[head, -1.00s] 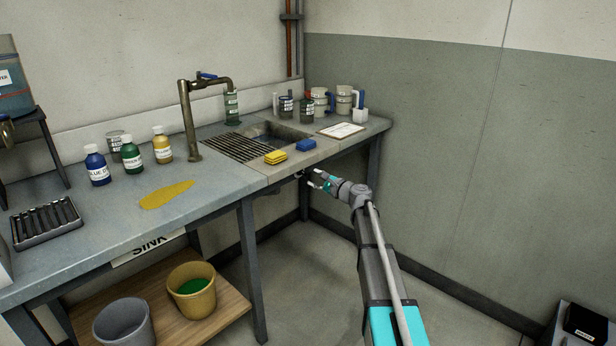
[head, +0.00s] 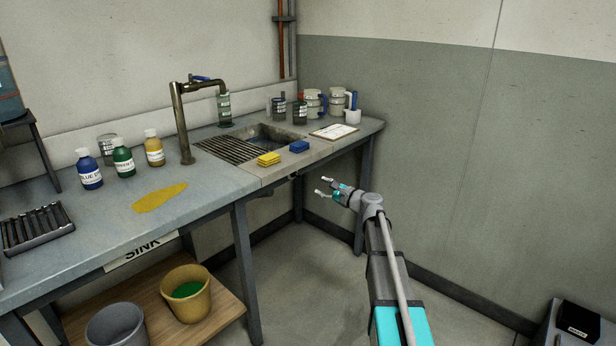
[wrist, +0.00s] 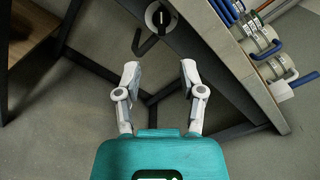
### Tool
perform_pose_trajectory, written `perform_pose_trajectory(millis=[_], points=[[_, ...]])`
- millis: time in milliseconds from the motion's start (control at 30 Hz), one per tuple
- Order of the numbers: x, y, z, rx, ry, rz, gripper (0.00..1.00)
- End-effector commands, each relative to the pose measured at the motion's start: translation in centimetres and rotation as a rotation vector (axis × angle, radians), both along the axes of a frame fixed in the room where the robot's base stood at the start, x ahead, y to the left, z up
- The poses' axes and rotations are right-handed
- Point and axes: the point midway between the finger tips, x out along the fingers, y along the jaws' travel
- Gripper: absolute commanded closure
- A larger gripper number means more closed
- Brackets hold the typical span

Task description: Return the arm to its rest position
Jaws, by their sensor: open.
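My gripper (head: 322,187) is open and empty in the head view. It hangs in the air in front of the sink bench (head: 226,184), below the level of its top and to the right of the yellow and blue sponges. In the wrist view its two fingers (wrist: 159,77) are spread, with floor and bench frame behind the gap.
Buckets (head: 186,293) stand on the low shelf. A black box (head: 580,320) is at lower right. Floor around my arm is clear.

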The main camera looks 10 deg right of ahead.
Motion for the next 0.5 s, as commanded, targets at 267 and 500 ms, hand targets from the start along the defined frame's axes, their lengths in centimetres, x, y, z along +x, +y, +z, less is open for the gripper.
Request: perform_pose_trajectory(millis=[267, 500], points=[[-2.7, 3.2, -1.9, -0.167, -0.002, 0.080, 0.49], [-8.2, 8.2, -6.1, -0.502, -0.005, 0.260, 0.49]])
